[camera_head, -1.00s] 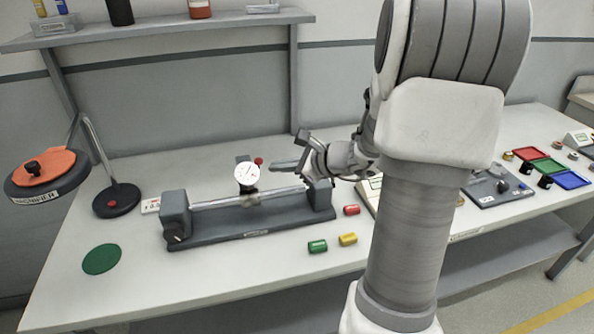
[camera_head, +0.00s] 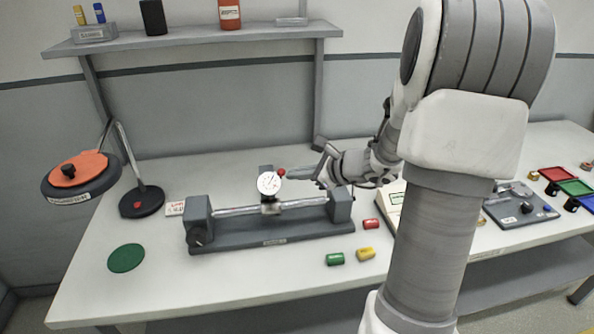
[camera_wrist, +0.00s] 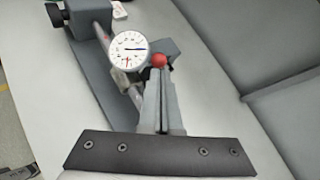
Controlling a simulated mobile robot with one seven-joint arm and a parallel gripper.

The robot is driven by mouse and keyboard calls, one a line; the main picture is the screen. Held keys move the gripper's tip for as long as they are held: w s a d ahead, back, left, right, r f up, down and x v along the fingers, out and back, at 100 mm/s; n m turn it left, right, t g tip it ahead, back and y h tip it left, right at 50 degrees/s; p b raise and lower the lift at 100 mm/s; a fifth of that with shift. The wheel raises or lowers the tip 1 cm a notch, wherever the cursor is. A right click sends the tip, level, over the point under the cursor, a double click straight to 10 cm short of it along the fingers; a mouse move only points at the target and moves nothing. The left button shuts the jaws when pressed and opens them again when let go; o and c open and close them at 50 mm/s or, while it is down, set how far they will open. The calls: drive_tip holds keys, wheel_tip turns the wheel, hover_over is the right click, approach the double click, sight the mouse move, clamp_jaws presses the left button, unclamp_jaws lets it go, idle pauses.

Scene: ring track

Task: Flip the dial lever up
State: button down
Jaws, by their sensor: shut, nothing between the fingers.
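A white-faced dial gauge (camera_head: 269,183) stands on a round bar between the two end blocks of a dark grey bench fixture (camera_head: 262,235). A red ball (camera_head: 281,172), apparently the tip of the dial lever, sits at the upper right of the dial face. My gripper (camera_head: 291,172) is shut and empty, reaching in from the right with its fingertips close beside the red ball. In the wrist view the dial (camera_wrist: 129,51) is up and left of the fingertips (camera_wrist: 160,72), and the red ball (camera_wrist: 159,60) is right at their ends. I cannot tell whether they touch. The lever's stem is hidden.
Red, green and yellow cylinders (camera_head: 365,253) lie right of the fixture. A black round base with a rod and an orange-topped disc (camera_head: 80,172) stands left. A green disc (camera_head: 126,258) lies front left. A shelf (camera_head: 190,38) hangs behind.

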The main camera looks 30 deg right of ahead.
drive_tip(key=shift+w+d+r+m+g+p, duration=0.1)
drive_tip(key=shift+w+r+m+g+p, duration=0.4)
drive_tip(key=shift+p, duration=2.1)
drive_tip(key=w+d+r+m+g+p, duration=0.1)
drive_tip(key=w+p, duration=0.4)
drive_tip(key=p, duration=0.9)
drive_tip(key=r+g, duration=0.1)
drive_tip(key=g, duration=0.1)
drive_tip(key=shift+w+d+r+g+y+p, duration=0.3)
drive_tip(key=shift+w+d+g, duration=0.05)
drive_tip(key=shift+w+g, duration=0.05)
drive_tip(key=shift+r, duration=0.2)
drive_tip(key=shift+r+p, duration=0.55)
drive_tip(key=shift+r, duration=0.1)
